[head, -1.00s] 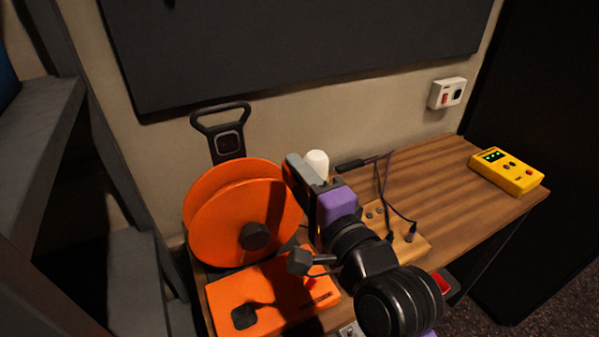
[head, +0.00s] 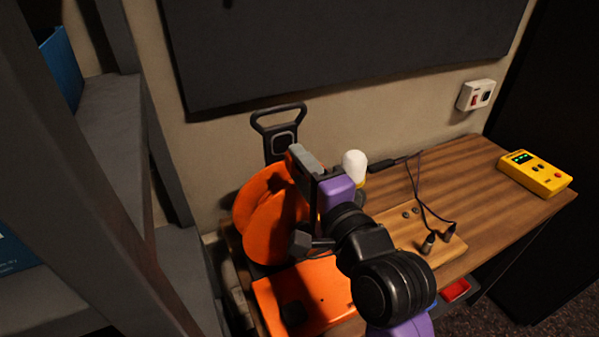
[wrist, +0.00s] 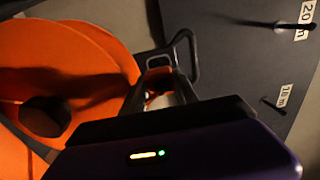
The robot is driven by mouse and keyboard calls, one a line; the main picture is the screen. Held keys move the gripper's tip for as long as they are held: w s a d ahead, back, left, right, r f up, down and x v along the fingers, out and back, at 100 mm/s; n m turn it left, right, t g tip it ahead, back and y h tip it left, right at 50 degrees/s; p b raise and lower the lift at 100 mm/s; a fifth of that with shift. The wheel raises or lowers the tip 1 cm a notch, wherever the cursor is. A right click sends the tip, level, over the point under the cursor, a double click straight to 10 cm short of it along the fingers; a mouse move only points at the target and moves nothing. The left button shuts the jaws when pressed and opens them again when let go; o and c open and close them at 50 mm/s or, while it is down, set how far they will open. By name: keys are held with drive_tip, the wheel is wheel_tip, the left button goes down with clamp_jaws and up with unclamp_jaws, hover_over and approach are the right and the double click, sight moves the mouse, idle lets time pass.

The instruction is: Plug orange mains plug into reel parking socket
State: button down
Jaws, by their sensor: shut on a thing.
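The orange cable reel (head: 262,222) stands at the left end of the wooden desk, with a black hub; its discs also show in the wrist view (wrist: 95,50). My gripper (head: 298,160) is above the reel's upper right side, in front of the black handle. In the wrist view my gripper (wrist: 162,80) is shut on a small orange piece, the orange mains plug (wrist: 158,102), mostly hidden by the fingers and wrist housing.
An orange box (head: 325,285) lies before the reel. A black handle (head: 278,125) stands behind it. A white-topped cylinder (head: 355,167) is just right of my gripper. A wooden block with cables (head: 405,235) and a yellow device (head: 535,174) are farther right.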

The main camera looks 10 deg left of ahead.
sight(290, 156)
drive_tip(key=shift+x, duration=0.85)
drive_tip(key=shift+w, duration=0.1)
drive_tip(key=shift+x, duration=0.8)
drive_tip(key=shift+p, duration=0.9)
idle(1.1)
drive_tip(key=shift+w+a, duration=0.35)
drive_tip(key=shift+w, duration=0.15)
idle(0.6)
drive_tip(key=c, duration=0.9)
unclamp_jaws()
drive_tip(key=shift+o, duration=0.2)
drive_tip(key=shift+f, duration=0.25)
